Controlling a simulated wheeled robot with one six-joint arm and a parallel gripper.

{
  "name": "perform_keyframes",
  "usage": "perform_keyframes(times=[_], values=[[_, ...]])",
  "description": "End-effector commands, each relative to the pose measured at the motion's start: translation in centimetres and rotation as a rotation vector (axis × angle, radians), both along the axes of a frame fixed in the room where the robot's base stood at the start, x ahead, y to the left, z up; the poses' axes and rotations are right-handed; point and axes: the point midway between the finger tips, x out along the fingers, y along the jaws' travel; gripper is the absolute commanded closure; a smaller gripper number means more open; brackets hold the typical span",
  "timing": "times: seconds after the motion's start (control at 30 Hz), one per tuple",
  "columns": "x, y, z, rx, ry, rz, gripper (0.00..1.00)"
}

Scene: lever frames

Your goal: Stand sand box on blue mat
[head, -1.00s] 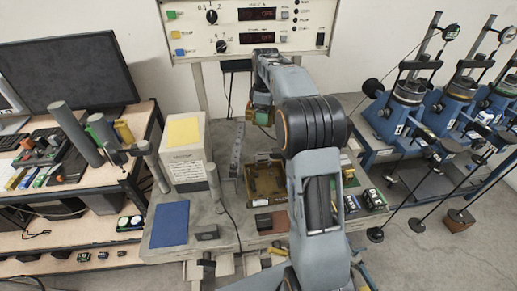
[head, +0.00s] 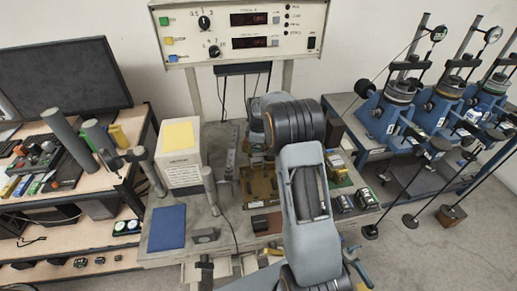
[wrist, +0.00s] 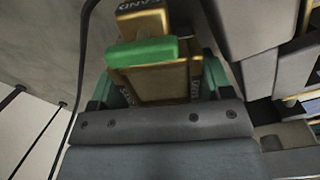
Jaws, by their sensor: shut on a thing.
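The blue mat (head: 167,227) lies flat and bare at the front left of the grey bench. The sand box (wrist: 150,22) is tan with a green bar across it and dark lettering that reads "SAND". In the wrist view my gripper (wrist: 157,84) is shut on the sand box, with a green pad on either side. In the head view my own arm hides the gripper and the box, so the box's height above the bench cannot be told. The arm reaches over the back of the bench, to the right of and behind the mat.
A pale box with a yellow top (head: 180,150) stands behind the mat. A grey post (head: 211,190) and a small dark block (head: 205,235) stand to the mat's right. A brown tray (head: 260,186) lies mid-bench. An instrument panel (head: 240,32) rises at the back.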

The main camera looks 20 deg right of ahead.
Motion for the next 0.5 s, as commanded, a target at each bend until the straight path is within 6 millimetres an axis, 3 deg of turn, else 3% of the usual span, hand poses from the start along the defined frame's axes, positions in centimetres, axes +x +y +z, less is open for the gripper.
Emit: perform_keyframes(times=[0.2,0.5], values=[[0.0,0.0,-1.5,0.000,-0.002,0.000,0.62],[0.1,0.0,-1.7,-0.001,-0.004,0.000,0.62]])
